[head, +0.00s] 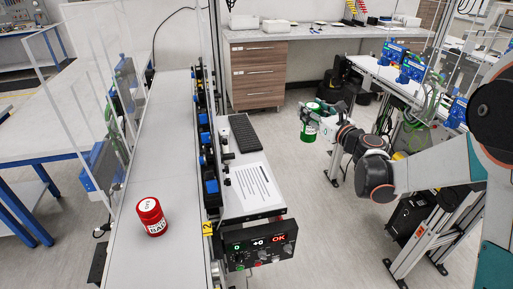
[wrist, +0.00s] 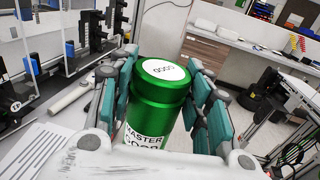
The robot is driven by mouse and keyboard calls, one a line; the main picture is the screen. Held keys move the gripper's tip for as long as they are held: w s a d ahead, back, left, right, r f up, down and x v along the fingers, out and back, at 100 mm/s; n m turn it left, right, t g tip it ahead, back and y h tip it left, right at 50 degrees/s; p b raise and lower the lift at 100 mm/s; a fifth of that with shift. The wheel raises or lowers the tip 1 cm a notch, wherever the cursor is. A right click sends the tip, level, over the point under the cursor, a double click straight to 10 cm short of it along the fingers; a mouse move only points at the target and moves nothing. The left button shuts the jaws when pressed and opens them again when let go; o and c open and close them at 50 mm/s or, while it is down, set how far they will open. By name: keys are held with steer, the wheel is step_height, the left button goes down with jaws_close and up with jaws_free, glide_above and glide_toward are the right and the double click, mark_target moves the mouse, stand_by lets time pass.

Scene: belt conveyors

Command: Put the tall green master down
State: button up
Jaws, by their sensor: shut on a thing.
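The tall green master (head: 309,122) is a green metallic cylinder with a white label. In the wrist view the green master (wrist: 161,95) stands between the fingers, with white labels on its lid and its side. My gripper (head: 314,118) is shut on it, with teal finger pads on both sides. In the head view it holds the master over the gap between the two conveyor lines, to the right of the side shelf. The lower part of the master is hidden in the wrist view by the gripper's body.
A red canister (head: 150,216) stands on the left belt (head: 165,130). A side shelf (head: 235,205) carries a keyboard (head: 244,133) and a printed sheet (head: 255,188). A control box (head: 260,245) with lit displays is at its front. A second conveyor (head: 385,75) runs at right.

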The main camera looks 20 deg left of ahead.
steer(key=s+a+r+n+g+y, duration=0.2)
steer(key=s+a+n+g, duration=0.15)
steer(key=a, duration=0.45)
steer(key=s+a+r+n+g+y, duration=0.3)
steer(key=a+g, duration=0.2)
steer(key=a, duration=0.3)
step_height(320, 180, down, 20)
steer(key=b, duration=0.5)
steer(key=shift+w+a+r+b, duration=0.15)
steer(key=shift+w+a+b, duration=0.05)
steer(key=shift+b, duration=0.1)
steer(key=shift+g, duration=0.25)
steer(key=o, duration=1.4)
steer(key=p+v, duration=0.2)
steer(key=v, duration=1)
steer(key=shift+s, duration=0.1)
